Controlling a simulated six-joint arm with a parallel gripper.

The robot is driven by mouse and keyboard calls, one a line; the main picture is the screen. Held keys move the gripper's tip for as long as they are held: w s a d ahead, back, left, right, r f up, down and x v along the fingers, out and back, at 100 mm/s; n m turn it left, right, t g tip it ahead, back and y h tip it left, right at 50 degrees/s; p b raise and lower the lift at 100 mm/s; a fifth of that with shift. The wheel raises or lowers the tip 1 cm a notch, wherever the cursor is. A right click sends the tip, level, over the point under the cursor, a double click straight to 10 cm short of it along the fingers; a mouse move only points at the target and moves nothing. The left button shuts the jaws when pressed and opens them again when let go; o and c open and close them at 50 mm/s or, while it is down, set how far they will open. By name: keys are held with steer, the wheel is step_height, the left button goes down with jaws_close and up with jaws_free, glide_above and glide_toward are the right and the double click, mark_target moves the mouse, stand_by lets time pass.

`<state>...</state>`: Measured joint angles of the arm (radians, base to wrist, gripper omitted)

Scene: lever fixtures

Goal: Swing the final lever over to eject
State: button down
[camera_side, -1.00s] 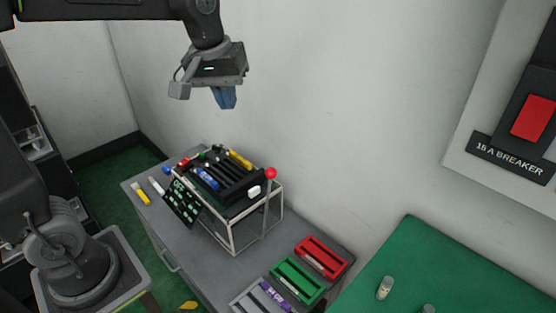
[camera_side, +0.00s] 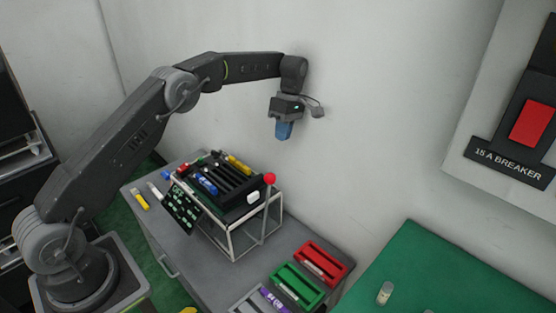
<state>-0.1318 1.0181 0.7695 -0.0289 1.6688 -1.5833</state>
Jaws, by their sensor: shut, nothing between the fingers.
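A lever with a red ball knob (camera_side: 269,179) stands upright at the right end of a framed fixture (camera_side: 232,250) on the grey cabinet. A white knob (camera_side: 253,197) sits low at the fixture's right end, just left of the red-knobbed lever. The fixture's black slotted top (camera_side: 237,182) holds blue and yellow pieces. My gripper (camera_side: 283,134) is shut and empty, pointing down. It hangs in the air above and slightly right of the red knob in the picture, touching nothing.
Red (camera_side: 320,262) and green (camera_side: 298,286) trays stand on the grey cabinet (camera_side: 185,255) in front of the fixture. A green-topped table (camera_side: 440,265) with a small vial (camera_side: 385,292) is at right. A breaker panel (camera_side: 525,125) hangs on the white wall. Yellow and white pieces lie left of the fixture.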

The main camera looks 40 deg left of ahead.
steer(key=x, duration=1)
steer(key=s+t, duration=0.2)
steer(key=s, duration=0.9)
steer(key=shift+r+t, duration=0.4)
steer(key=shift+s, duration=0.15)
step_height(320, 180, up, 10)
steer(key=s+d+r+m+t, duration=0.3)
steer(key=s+d+r+m, duration=0.1)
steer(key=s+r+m, duration=0.6)
steer(key=s+d+r+m+t, duration=0.1)
steer(key=s+d+m+t, duration=0.1)
steer(key=s+m, duration=0.7)
steer(key=shift+s+r+m+t+y, duration=0.3)
steer(key=shift+s+r+t+y, duration=0.1)
steer(key=shift+s+t, duration=0.4)
